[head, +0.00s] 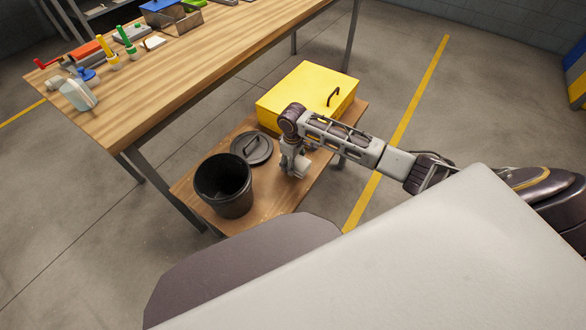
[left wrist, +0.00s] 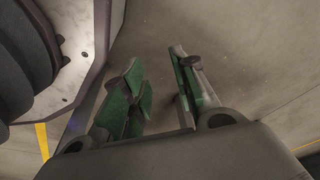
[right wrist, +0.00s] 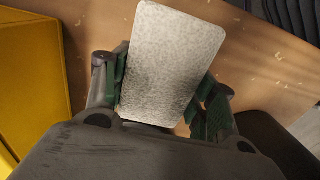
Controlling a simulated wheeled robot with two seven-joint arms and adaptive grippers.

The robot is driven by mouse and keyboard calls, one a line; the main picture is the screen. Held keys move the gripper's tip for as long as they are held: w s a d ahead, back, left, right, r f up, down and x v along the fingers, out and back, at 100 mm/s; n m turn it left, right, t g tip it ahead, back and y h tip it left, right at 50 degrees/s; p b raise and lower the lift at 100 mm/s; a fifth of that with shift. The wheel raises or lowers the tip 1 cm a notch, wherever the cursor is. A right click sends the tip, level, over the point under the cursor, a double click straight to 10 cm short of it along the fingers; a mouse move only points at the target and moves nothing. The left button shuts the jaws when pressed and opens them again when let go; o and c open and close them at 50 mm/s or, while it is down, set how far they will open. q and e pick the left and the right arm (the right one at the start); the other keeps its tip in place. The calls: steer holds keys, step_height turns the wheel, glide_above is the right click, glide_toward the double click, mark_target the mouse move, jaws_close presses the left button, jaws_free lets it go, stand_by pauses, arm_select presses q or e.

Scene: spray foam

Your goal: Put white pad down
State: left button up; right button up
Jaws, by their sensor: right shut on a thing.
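The white pad (right wrist: 172,60) is a pale, speckled rectangle with rounded corners. It sits between the green-lined fingers of my right gripper (right wrist: 165,95), which is shut on it. My left gripper (left wrist: 160,95) shows in the left wrist view, open and empty above the grey floor.
A black bucket (head: 224,187) stands on the bench, left of its black lid (head: 252,148). A yellow box (head: 306,92) with a black handle stands at the bench's far end. The tall workbench (head: 200,62) behind carries several tools and bottles. Bare bench shows near its front edge.

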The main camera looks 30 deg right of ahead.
steer(key=shift+f, duration=0.1)
